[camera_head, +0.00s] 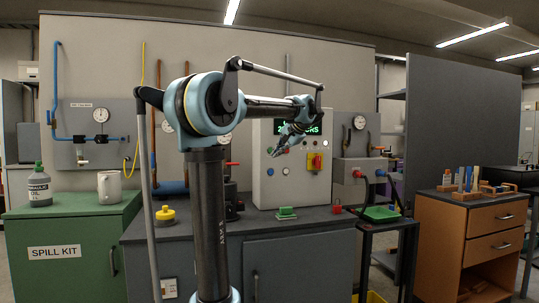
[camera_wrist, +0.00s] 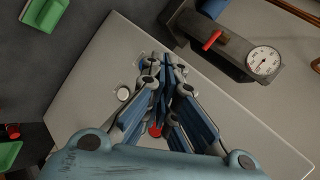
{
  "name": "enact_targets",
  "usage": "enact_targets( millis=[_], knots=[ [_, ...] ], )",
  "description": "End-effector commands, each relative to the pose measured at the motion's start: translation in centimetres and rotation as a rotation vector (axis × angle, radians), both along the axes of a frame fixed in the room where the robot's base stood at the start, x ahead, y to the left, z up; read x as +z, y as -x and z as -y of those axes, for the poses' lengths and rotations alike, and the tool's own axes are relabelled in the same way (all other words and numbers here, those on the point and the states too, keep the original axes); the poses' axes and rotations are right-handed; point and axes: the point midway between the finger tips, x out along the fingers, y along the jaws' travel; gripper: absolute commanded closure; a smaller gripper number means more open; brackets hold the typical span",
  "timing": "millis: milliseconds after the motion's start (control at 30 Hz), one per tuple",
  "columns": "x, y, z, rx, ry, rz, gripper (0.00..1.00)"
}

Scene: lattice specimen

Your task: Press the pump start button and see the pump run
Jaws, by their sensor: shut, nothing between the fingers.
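A pale grey control box (camera_head: 262,190) stands on the bench in the head view, with a green-lit display (camera_head: 314,128) whose text is partly hidden by my arm. Its front carries a blue button (camera_head: 270,172), a pale round button (camera_head: 286,171) and a red knob on a yellow plate (camera_head: 316,161). My gripper (camera_head: 275,152) is shut and empty in front of the box's upper left. In the wrist view my closed fingers (camera_wrist: 167,62) cover part of the grey panel (camera_wrist: 95,75). A white round button (camera_wrist: 123,94) shows beside them, and something red (camera_wrist: 155,130) shows between the finger links. I cannot tell whether the fingertips touch the panel. I cannot make out which button is pump start.
A gauge (camera_wrist: 264,60) and a red lever (camera_wrist: 212,40) sit beside the panel in the wrist view. A green cabinet (camera_head: 60,240) stands left.

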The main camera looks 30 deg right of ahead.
Motion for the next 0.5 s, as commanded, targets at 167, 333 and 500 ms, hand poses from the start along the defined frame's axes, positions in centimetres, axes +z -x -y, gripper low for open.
enact_targets(
  millis=[167,333,500],
  knots=[
    [0.0,-1.7,0.3,0.004,-0.001,0.000,1.00],
    [0.0,-3.8,0.8,0.003,0.000,0.001,1.00],
    [0.0,-5.7,1.3,0.003,0.000,0.000,1.00]
  ],
)
